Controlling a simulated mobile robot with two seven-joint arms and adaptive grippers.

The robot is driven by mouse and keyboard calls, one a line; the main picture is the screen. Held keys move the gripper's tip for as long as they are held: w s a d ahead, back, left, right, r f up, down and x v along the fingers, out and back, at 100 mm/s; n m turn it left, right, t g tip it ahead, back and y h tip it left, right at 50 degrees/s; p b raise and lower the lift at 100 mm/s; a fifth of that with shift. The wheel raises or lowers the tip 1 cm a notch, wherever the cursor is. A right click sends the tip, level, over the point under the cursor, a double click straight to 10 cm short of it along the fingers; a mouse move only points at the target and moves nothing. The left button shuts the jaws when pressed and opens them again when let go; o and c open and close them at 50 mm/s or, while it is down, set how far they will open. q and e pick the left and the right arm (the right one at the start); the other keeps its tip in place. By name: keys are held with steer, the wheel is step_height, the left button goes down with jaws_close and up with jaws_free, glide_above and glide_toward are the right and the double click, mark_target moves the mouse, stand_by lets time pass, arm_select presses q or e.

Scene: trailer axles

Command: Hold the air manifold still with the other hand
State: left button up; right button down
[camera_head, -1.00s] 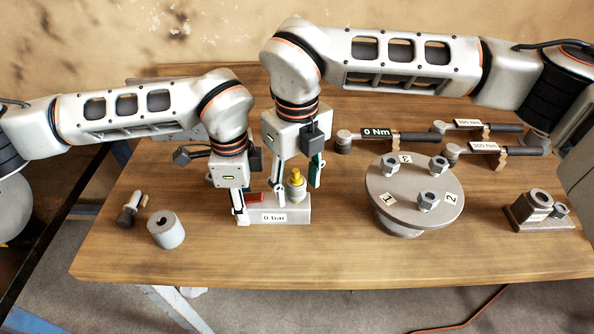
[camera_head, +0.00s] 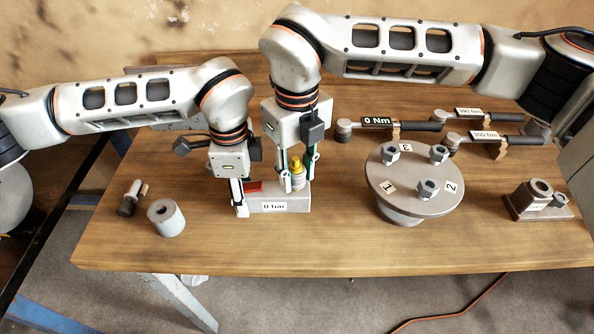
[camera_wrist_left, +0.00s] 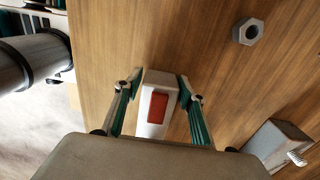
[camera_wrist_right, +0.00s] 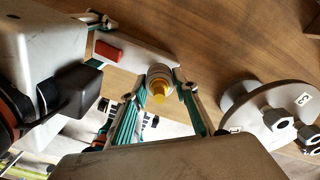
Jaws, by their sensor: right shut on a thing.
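The air manifold (camera_head: 280,203) is a grey block on the table with a "0 bar" label on its front. It has a red switch (camera_wrist_left: 157,107) on its left part and a yellow-topped fitting (camera_head: 297,172) standing upright on its right part. My left gripper (camera_head: 240,203) is at the block's left end. In the left wrist view its fingers straddle the block with narrow gaps, so it looks open. My right gripper (camera_wrist_right: 163,80) points down and is shut on the fitting, one finger on either side.
A round hub (camera_head: 415,200) with several nuts stands to the right. Torque wrenches (camera_head: 410,126) lie behind it, and a small block with sockets (camera_head: 538,203) is at far right. A grey cylinder (camera_head: 166,219) and a small bolt-like part (camera_head: 129,200) are at left. The front table strip is clear.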

mark_target(297, 160)
arm_select(q)
steer(key=shift+w+f, duration=0.1)
steer(key=shift+f, duration=0.4)
steer(key=c, duration=1)
steer(key=shift+c, duration=0.2)
steer(key=shift+w, duration=0.1)
arm_select(e)
steer(key=shift+s, duration=0.1)
steer(key=shift+r, duration=0.3)
arm_select(q)
steer(key=shift+c, duration=0.2)
arm_select(e)
steer(key=shift+r, duration=2.5)
